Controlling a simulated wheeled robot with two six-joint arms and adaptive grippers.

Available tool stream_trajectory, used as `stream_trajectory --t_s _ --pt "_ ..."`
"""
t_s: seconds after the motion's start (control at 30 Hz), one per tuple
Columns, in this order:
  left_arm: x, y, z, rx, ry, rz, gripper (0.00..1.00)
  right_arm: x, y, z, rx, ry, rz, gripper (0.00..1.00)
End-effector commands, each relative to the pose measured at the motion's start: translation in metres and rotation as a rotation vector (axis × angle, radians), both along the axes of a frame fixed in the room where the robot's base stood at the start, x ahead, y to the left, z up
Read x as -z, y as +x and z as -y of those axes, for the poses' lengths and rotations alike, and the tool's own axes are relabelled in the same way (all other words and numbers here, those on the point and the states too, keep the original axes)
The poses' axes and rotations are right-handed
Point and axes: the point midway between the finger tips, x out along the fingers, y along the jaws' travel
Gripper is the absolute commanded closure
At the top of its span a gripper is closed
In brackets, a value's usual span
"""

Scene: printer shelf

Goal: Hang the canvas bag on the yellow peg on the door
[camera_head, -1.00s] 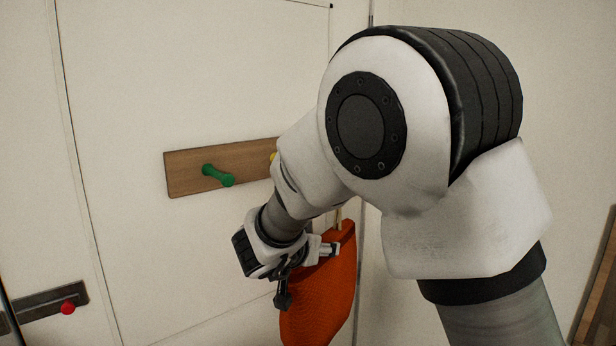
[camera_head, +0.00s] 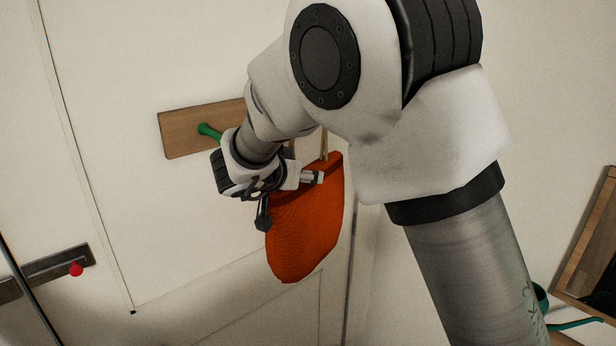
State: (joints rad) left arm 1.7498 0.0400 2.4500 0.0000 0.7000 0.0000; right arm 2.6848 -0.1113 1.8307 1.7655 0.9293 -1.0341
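The canvas bag (camera_head: 305,232) is orange-red and hangs upright in front of the white door, right of centre. Its pale straps (camera_head: 324,146) run up behind my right arm, so what holds their top is hidden. The yellow peg is hidden behind my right arm. The wooden peg board (camera_head: 185,128) on the door shows its left part, with a green peg (camera_head: 207,131). My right gripper (camera_head: 288,197) is at the bag's upper left, its fingers spread apart in front of the bag. I cannot tell whether it touches the bag. My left gripper is not in view.
A dark rail (camera_head: 45,270) with a red peg (camera_head: 76,269) is on the wall at lower left. A wooden-framed object (camera_head: 585,240) stands at the right edge, with a green item (camera_head: 575,323) below it. The door left of the peg board is clear.

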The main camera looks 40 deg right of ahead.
Motion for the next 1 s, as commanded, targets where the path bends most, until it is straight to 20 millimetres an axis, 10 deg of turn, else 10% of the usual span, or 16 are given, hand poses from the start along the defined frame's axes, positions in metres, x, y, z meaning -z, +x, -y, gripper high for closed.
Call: stream_trajectory --t_s 1.0 --pt "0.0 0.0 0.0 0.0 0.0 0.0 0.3 0.012 0.064 -0.005 -0.001 -0.002 0.001 1.0"
